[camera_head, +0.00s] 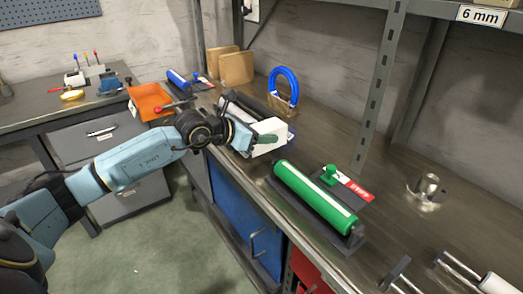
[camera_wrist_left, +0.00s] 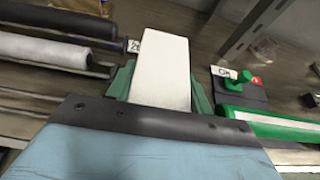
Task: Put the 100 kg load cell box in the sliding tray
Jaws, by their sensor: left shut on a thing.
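My left gripper (camera_head: 267,139) is shut on a plain white box (camera_head: 270,126), with its green fingertips on the box's sides. It holds the box by the bench's front edge, between the dark rollers and the green roller. In the left wrist view the white box (camera_wrist_left: 160,70) stands out between the green fingers (camera_wrist_left: 160,90). No writing can be read on the box, so I cannot confirm the 100 kg label. My right gripper is not in view.
A green roller (camera_head: 312,197) on a dark base lies right of the box. Dark and pale rollers (camera_wrist_left: 55,48) lie left of it. A blue ring (camera_head: 284,88) stands behind. A shelf post (camera_head: 380,85) rises from the bench. A metal cylinder (camera_head: 427,187) stands at right.

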